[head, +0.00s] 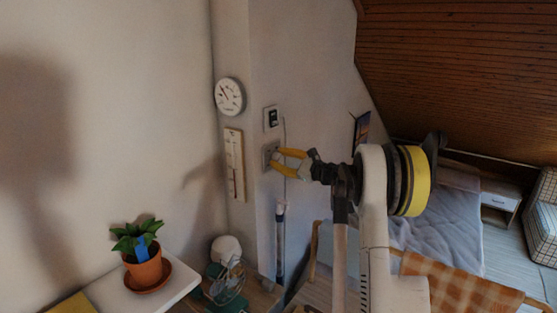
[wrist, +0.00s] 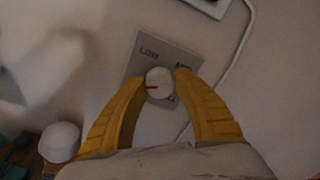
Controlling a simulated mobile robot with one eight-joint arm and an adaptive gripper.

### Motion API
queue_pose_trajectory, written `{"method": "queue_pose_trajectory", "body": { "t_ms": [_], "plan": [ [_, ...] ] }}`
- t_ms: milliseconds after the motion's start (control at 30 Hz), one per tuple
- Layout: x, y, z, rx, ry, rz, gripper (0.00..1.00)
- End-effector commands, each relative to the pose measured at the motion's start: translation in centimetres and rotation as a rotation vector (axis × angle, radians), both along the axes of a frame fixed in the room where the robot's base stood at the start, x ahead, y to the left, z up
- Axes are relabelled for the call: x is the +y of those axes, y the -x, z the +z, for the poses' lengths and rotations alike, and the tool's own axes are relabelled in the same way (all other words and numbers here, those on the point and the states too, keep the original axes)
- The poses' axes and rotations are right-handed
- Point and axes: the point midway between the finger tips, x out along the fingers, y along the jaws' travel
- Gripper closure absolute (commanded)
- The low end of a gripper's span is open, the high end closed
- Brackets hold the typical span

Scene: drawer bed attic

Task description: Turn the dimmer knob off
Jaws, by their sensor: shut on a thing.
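The dimmer knob (wrist: 159,83) is a round white knob with a red mark that points left in the wrist view. It sits on a grey wall plate (wrist: 150,55). The plate reads "Low" at upper left; two other labels at the right are partly covered. My gripper (wrist: 163,76) has its yellow fingers on both sides of the knob, shut on it. In the head view the gripper (head: 275,160) reaches left to the plate (head: 267,150) on the wall, and the knob is hidden by the fingers.
A round dial (head: 229,96) and a long thermometer panel (head: 234,165) hang to the left. A bed (head: 440,230) stands at right.

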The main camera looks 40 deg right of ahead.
Motion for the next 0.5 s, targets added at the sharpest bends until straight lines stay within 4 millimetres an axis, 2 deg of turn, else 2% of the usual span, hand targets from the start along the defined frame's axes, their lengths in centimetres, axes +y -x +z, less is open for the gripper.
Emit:
{"method": "queue_pose_trajectory", "body": {
  "t_ms": [300, 500],
  "plan": [
    [-0.05, -0.03, -0.24, -0.109, 0.311, 0.0, 0.98],
    [-0.06, -0.03, -0.05, -0.13, 0.375, 0.001, 0.98]
  ]
}}
